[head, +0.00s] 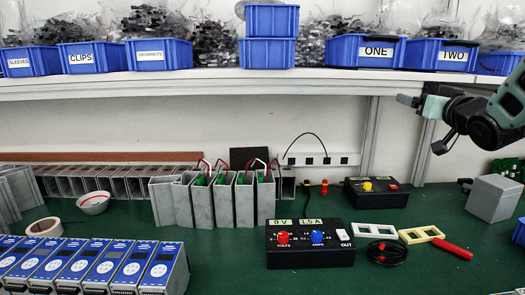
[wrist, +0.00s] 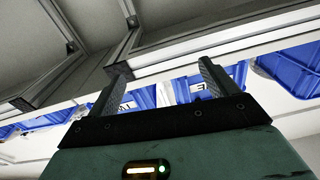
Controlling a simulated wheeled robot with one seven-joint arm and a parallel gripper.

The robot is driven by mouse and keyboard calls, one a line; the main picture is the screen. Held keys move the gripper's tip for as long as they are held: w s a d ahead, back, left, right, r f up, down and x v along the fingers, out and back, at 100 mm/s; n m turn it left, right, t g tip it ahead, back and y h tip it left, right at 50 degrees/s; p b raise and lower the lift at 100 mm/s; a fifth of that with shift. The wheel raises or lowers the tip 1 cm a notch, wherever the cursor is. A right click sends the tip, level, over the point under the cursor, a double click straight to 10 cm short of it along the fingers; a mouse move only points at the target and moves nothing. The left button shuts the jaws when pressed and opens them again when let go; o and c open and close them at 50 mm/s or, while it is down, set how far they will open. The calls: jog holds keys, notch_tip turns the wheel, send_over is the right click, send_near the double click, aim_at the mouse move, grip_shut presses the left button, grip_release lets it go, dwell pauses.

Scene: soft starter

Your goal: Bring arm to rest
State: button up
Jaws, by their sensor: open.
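My arm (head: 490,125) reaches in from the right edge in the head view, raised in the air in front of the wall and below the shelf. My gripper (head: 405,100) points left there, clear of the bench and the things on it. In the wrist view my gripper (wrist: 161,78) shows its two dark fingers spread wide apart with nothing between them. Behind the fingers are the shelf frame and the blue bins, seen tilted.
The shelf (head: 200,83) with labelled blue bins (head: 365,51) runs above. On the green bench (head: 220,250) stand a black power supply box (head: 310,243), a second black box (head: 376,193), a grey block (head: 493,198), metal housings (head: 222,203) and blue-fronted modules (head: 100,265).

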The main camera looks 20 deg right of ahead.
jog(key=w+a+f+n+g+y, duration=0.1)
jog(key=w+a+f+g+y, duration=0.1)
jog(key=a+f, duration=0.35)
jog(key=w+a+f+n+g+y, duration=0.1)
jog(key=w+a+f, duration=0.1)
jog(key=a, duration=0.6)
jog(key=s+a+f+n+g+y, duration=0.1)
jog(key=s+a+f+g, duration=0.2)
jog(key=a, duration=0.5)
jog(key=s+a+f+n+g+y, duration=0.1)
jog(key=a+f+n+g+y, duration=0.1)
jog(key=a+f, duration=0.5)
jog(key=s+a+f+n+g, duration=0.2)
jog(key=s+a, duration=0.3)
jog(key=s, duration=0.3)
jog(key=s+a+f+n+g, duration=0.2)
jog(key=s+a+g, duration=0.2)
jog(key=s, duration=0.4)
jog(key=s+a+f+n+g, duration=0.2)
jog(key=s+a, duration=0.4)
jog(key=s, duration=0.3)
jog(key=shift+a+f+n+g, duration=0.2)
jog(key=shift+a+n+g, duration=0.2)
jog(key=shift+g, duration=0.4)
